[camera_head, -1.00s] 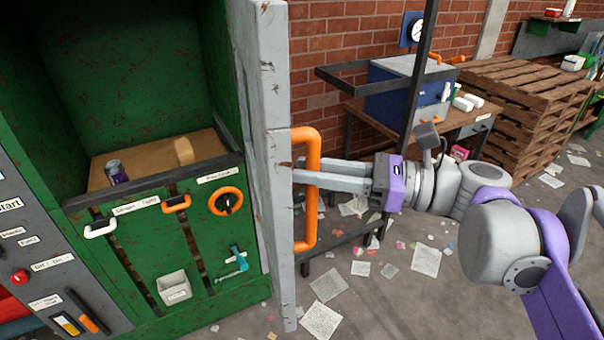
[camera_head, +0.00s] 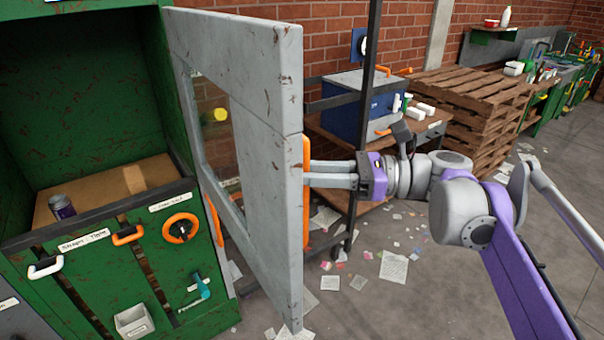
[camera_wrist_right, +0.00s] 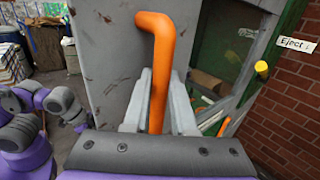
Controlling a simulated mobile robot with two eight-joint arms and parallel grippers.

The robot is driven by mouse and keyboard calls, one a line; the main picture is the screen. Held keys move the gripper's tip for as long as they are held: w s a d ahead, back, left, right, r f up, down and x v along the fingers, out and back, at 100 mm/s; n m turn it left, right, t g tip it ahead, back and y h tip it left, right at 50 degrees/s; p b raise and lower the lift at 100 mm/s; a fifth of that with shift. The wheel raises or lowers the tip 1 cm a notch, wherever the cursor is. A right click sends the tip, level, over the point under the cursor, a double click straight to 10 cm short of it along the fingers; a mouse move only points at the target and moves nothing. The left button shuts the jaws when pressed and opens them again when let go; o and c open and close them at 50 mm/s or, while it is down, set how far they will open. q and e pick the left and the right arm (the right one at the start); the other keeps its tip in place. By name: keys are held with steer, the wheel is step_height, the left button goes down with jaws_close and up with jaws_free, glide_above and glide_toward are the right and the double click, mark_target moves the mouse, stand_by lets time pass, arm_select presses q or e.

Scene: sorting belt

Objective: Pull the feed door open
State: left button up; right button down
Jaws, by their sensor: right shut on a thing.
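The grey feed door (camera_head: 262,110) stands swung open from the green machine (camera_head: 105,125), with a window opening in it. In the right wrist view the orange handle (camera_wrist_right: 157,80) stands between the two grey fingers (camera_wrist_right: 158,105), in front of the door panel (camera_wrist_right: 115,50). My left gripper is not in view.
In the machine's opening are a brown board (camera_head: 120,188) and a dark can (camera_head: 62,206). A black post (camera_head: 365,110) and a bench with a blue box (camera_head: 355,100) stand behind my right gripper. Papers litter the floor (camera_head: 410,300).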

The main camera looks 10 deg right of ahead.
steer(key=shift+w, duration=0.1)
steer(key=c, duration=0.7)
jaws_free()
steer(key=shift+w+a, duration=0.1)
steer(key=shift+a, duration=0.05)
steer(key=shift+c, duration=0.2)
steer(key=s+d+b, duration=0.1)
steer(key=s+d, duration=0.1)
steer(key=d, duration=0.8)
steer(key=shift+d, duration=0.4)
